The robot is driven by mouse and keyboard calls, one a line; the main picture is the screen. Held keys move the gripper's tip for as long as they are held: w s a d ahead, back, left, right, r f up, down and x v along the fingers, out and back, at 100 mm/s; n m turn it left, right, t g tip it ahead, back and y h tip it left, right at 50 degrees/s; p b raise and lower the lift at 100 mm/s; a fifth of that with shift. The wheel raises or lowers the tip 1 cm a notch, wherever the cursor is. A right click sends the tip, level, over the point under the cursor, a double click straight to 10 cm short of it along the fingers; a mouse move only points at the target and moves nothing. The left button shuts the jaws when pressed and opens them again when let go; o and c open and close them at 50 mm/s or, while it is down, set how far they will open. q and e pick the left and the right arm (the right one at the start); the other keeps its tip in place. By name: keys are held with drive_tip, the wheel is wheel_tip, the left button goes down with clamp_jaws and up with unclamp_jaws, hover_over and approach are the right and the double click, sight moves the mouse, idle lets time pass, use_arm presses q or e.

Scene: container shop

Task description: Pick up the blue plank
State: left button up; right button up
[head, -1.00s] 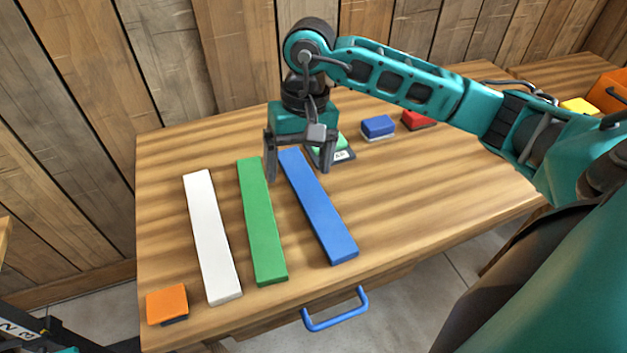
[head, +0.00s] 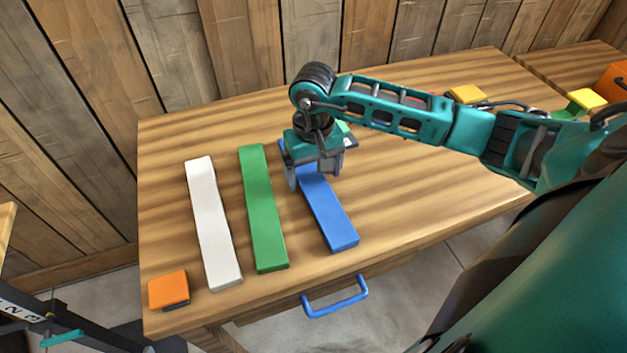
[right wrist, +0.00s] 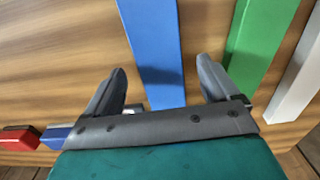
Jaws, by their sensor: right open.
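The blue plank (head: 328,214) lies flat on the wooden table, its far part hidden under my right gripper in the head view. My right gripper (head: 309,180) is open and empty, pointing down over the far half of the plank. In the right wrist view the blue plank (right wrist: 153,45) runs between the two fingers of the right gripper (right wrist: 165,85), with a gap on each side. I cannot tell how high the fingertips are above the table. My left gripper is not clearly in view.
A green plank (head: 263,210) lies left of the blue one, and a white plank (head: 212,225) lies further left. An orange block (head: 168,289) sits at the near left corner. A blue drawer handle (head: 335,300) sticks out in front.

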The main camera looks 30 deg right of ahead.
wheel_tip(320, 180, down, 2)
drive_tip(key=shift+f, duration=0.1)
drive_tip(key=c, duration=1.2)
drive_tip(key=shift+c, duration=0.3)
drive_tip(key=shift+r, duration=0.2)
